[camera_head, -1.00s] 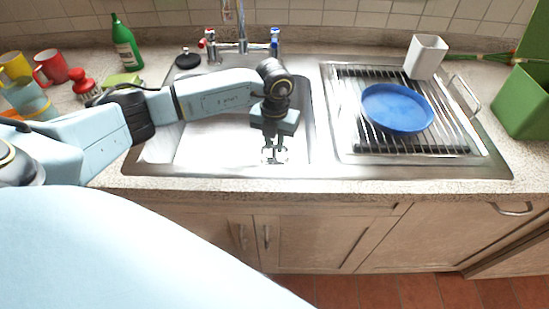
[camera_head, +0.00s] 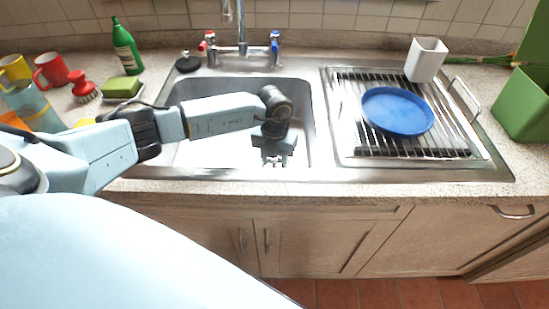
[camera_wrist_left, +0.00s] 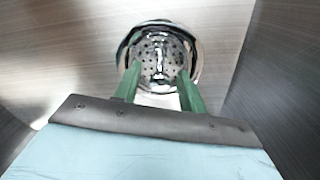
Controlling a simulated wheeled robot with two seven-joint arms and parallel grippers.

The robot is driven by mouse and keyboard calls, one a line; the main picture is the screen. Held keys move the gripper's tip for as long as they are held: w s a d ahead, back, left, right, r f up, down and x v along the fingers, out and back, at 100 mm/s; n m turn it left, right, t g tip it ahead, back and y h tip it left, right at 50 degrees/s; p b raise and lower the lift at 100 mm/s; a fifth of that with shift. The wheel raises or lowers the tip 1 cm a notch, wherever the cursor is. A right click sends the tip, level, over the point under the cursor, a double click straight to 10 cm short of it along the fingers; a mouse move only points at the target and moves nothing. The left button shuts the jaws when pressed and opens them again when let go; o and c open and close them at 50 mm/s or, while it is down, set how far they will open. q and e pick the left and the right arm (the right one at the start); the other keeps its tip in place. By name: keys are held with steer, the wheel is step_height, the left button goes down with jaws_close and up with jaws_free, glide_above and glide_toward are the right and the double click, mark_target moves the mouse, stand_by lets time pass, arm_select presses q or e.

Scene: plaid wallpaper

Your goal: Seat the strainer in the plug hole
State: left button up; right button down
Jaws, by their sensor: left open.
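The strainer (camera_wrist_left: 150,58) is a shiny round metal piece with small holes and a bright upright part in its middle. It shows in the left wrist view inside a shiny round rim, the plug hole (camera_wrist_left: 196,62), with a dark crescent along the left side. I cannot tell whether it sits fully flush. My left gripper (camera_head: 272,164) is low in the sink basin. In the left wrist view its green fingers (camera_wrist_left: 160,72) are open, one on each side of the strainer's middle. In the head view the strainer is not clearly visible. My right gripper is out of view.
The sink basin (camera_head: 300,100) has walls close around my left gripper. The tap (camera_head: 241,30) stands behind it. A blue plate (camera_head: 398,110) and a white cup (camera_head: 426,60) stand on the drainer at right. Mugs, a green bottle (camera_head: 126,46) and a sponge (camera_head: 122,88) are at left.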

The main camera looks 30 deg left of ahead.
arm_select(q)
steer(key=shift+f, duration=0.15)
step_height(320, 180, up, 13)
steer(key=p, duration=0.1)
steer(key=shift+w, duration=0.3)
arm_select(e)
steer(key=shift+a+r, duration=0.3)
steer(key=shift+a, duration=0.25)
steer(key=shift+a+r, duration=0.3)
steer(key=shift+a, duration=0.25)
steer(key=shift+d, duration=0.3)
